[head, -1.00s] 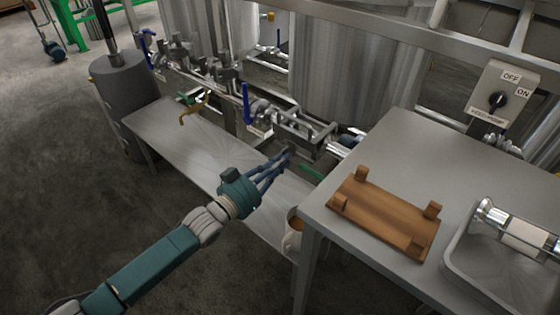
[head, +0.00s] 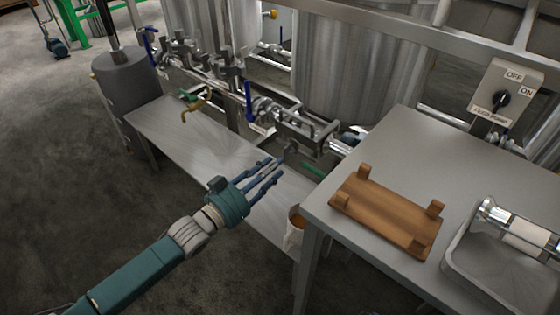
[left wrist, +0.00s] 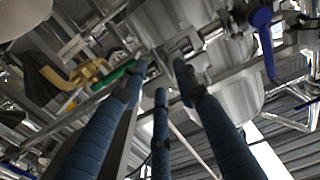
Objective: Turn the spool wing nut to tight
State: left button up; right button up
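The pipe run with clamped fittings (head: 300,135) crosses in front of the steel tank. A small dark part (head: 290,150) hangs below these fittings, just beyond my fingertips; it is too small to tell whether it is the spool wing nut. My left gripper (head: 271,168) is open, its fingers spread and pointing toward the fittings, apart from them. In the left wrist view the left gripper (left wrist: 160,75) has nothing between its fingers, with metal fittings beyond the tips. My right gripper is not in view.
A low steel bench (head: 190,140) lies under the pipes. A cup (head: 294,235) stands close to the leg of the higher table (head: 400,150), which bears a wooden rack (head: 385,215) and a metal tray (head: 480,265).

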pick_arm(q)
jog(key=v, duration=0.7)
jog(key=shift+s+a, duration=0.2)
jog(key=shift+s, duration=0.1)
